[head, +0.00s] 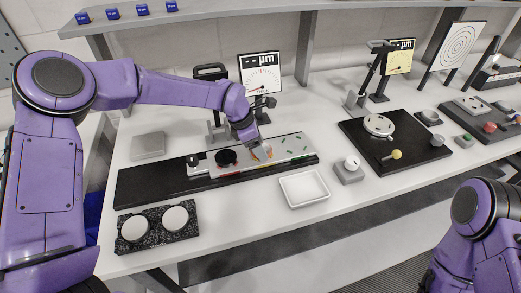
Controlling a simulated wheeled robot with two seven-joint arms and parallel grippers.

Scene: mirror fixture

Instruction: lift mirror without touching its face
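A long black base (150,187) on the bench carries a light grey fixture plate (290,147) with coloured marks along its front edge. A dark round disc (226,157) sits on the fixture, left of my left gripper. My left gripper (262,152) points down at the middle of the plate. Small orange and pale parts show at its tips, too small to tell apart. I cannot tell whether its fingers are open or shut, or which part is the mirror. My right arm shows at the lower right, with its gripper out of view.
A white tray (304,188) and a grey block with a white knob (350,170) stand in front of the fixture. A speckled block with two white discs (158,227) is at front left. Dial panels (260,75) stand behind. A black board (400,150) lies right.

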